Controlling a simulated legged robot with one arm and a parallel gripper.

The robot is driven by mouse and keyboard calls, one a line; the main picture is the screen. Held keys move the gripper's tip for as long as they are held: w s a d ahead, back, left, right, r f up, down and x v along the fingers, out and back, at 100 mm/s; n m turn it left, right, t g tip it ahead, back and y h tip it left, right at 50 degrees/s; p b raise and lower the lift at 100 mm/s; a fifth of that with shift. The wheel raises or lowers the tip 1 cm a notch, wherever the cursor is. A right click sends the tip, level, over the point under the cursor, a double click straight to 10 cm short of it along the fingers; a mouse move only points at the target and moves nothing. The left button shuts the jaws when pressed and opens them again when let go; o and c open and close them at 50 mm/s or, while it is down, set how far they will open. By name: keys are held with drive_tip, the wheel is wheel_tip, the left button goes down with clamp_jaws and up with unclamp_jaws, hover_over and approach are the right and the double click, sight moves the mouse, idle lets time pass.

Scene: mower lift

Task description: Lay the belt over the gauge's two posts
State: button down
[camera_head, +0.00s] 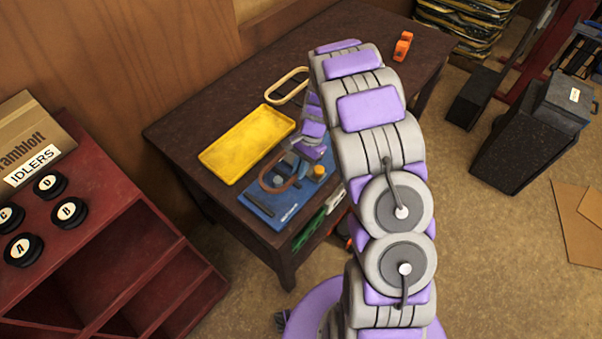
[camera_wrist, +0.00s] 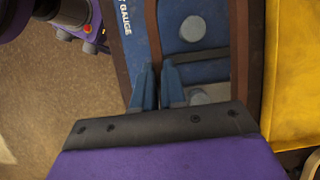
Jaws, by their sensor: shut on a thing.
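The blue gauge (camera_head: 262,209) lies on the dark table's near end; its lettered plate also shows in the wrist view (camera_wrist: 125,50). The belt loop also shows over the gauge in the head view (camera_head: 268,186). My gripper (camera_wrist: 158,80) is shut on the belt's left strand, its fingertips beside the posts. I cannot tell how high the belt sits on the posts. The belt's near end is hidden behind my gripper.
A yellow tray (camera_head: 247,143) lies beside the gauge, with a cream belt loop (camera_head: 289,86) behind it. An orange item (camera_head: 402,46) stands at the table's far end. A red shelf with lettered black idlers (camera_head: 69,212) is at left.

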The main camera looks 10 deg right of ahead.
sight(298, 182)
drive_tip(key=a+f, duration=0.1)
drive_tip(key=f, duration=0.2)
drive_tip(key=shift+a, duration=0.4)
drive_tip(key=shift+d, duration=0.6)
drive_tip(key=shift+d+f, duration=0.2)
drive_tip(key=shift+d, duration=0.15)
drive_tip(key=shift+a+f, duration=0.3)
drive_tip(key=shift+a, duration=0.3)
drive_tip(key=c, duration=1.2)
unclamp_jaws()
drive_tip(key=shift+s, duration=0.1)
drive_tip(key=shift+f, duration=0.1)
drive_tip(key=shift+s+d, duration=0.1)
